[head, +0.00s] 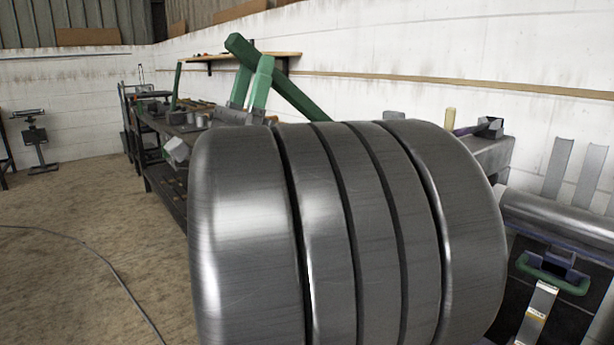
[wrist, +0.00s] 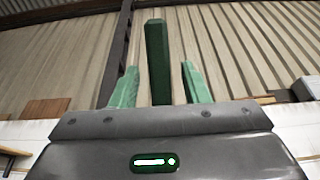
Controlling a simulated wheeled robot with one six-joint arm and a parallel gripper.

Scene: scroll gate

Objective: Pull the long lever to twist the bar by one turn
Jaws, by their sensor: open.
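A long dark green lever (head: 285,82) slants across the upper middle of the head view, its upper end at the left. It also stands upright in the wrist view (wrist: 157,55), where it shows in the gap between my fingers. My gripper (head: 254,66) has two light green fingers. They are spread apart in the wrist view (wrist: 159,67), with visible room on both sides of the lever, and do not appear to touch it. The lever's lower end and the bar to be twisted cannot be made out; a big grey metal cylinder blocks the lower middle of the head view.
A long workbench (head: 170,190) with several metal parts runs along the left of the wall. A wooden wall shelf (head: 283,56) is behind the lever. At the right is a metal roller (head: 560,218) and a green handle (head: 551,275). The floor (head: 80,250) at left is open, crossed by a cable.

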